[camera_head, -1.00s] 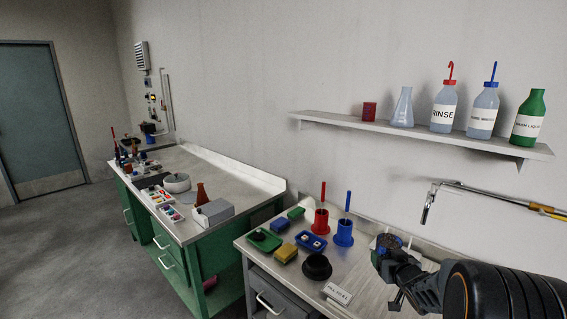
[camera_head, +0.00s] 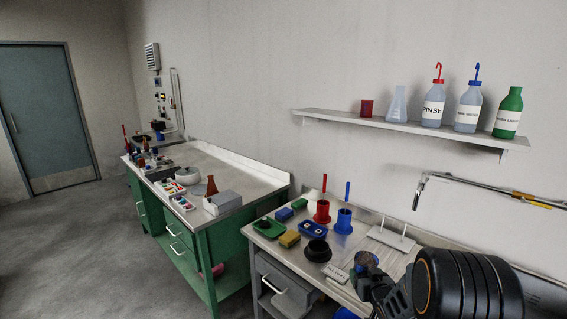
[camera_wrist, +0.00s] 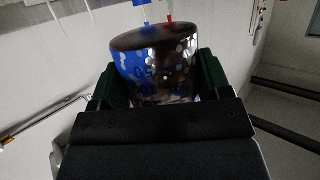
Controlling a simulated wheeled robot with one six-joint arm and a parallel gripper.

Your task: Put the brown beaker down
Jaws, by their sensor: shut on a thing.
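The brown beaker (camera_wrist: 155,62) is in my gripper (camera_wrist: 155,88) in the wrist view. It looks dark and glossy, with blue, white and brown patches showing on its wall. The dark green fingers close on it from both sides. In the head view my gripper (camera_head: 366,272) is at the lower right, in front of the near bench (camera_head: 345,262). The beaker (camera_head: 366,259) shows there as a small dark cylinder. My arm hides part of the bench behind it, and whether the beaker touches the bench I cannot tell.
Red (camera_head: 322,211) and blue (camera_head: 344,221) holders, a black round dish (camera_head: 318,251), a yellow sponge (camera_head: 289,239) and a white rack (camera_head: 390,238) stand on the near bench. A wall shelf (camera_head: 400,127) holds bottles. A green bench (camera_head: 230,225) with a brown flask (camera_head: 211,186) is left.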

